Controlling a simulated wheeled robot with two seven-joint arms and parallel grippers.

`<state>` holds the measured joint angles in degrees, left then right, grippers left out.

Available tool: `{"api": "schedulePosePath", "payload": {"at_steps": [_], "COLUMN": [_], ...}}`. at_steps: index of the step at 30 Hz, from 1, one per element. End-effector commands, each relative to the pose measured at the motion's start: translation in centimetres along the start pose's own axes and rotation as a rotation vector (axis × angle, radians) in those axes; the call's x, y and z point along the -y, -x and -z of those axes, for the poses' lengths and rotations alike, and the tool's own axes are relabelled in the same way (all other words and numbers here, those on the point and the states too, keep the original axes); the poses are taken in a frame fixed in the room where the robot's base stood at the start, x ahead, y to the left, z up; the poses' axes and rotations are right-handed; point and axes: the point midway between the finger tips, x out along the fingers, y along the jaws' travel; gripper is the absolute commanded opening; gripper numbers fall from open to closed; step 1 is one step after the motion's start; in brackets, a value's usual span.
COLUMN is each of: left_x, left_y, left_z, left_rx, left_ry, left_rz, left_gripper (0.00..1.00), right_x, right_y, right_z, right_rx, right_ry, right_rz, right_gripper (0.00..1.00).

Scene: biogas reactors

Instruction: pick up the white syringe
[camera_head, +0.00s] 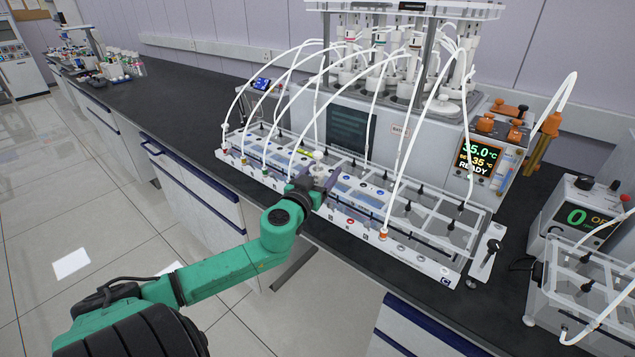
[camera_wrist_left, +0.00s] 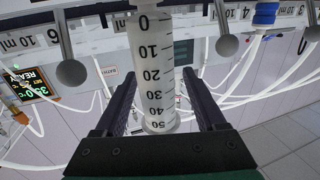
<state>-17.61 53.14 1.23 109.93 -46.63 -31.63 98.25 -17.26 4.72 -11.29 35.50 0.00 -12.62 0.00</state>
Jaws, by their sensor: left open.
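The white syringe (camera_wrist_left: 155,100) shows in the left wrist view as a pale cylinder with dark marks from 0 to 50. It lies between the two dark fingers of my left gripper (camera_wrist_left: 157,78), which are open on either side of it. A small gap shows beside the syringe, so the fingers do not appear closed on it. In the head view my left gripper (camera_head: 318,187) is at the front edge of the long clear-and-white reactor rack. My right gripper is not in view.
The reactor rack (camera_head: 430,262) stands on the black bench (camera_head: 190,118), with several white tubes arching over it. Behind it is a heated bath unit with a display (camera_head: 480,158) reading READY. Round-ended metal pegs (camera_wrist_left: 72,73) flank the syringe. Another device (camera_head: 585,215) stands right.

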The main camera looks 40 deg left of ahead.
Motion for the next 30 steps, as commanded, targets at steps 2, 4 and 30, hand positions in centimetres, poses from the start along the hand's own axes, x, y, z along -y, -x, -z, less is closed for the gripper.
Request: {"api": "schedulePosePath", "payload": {"at_steps": [2, 4, 30], "left_x": [0.0, 0.0, -0.1], "left_y": [-0.4, -0.4, -0.3], "left_z": [0.0, -0.1, 4.3], "left_rx": [0.0, 0.001, -0.004], "left_ry": [-0.001, 0.0, 0.002], "left_rz": [0.0, 0.0, -0.003], "left_gripper": [0.72, 0.72, 0.0], "right_x": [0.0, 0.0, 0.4], "right_y": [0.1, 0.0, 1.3], "right_z": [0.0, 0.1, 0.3], "right_rx": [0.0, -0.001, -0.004], "right_ry": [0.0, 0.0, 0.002], "right_rz": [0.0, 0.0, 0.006], "right_gripper": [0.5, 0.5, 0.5]}}
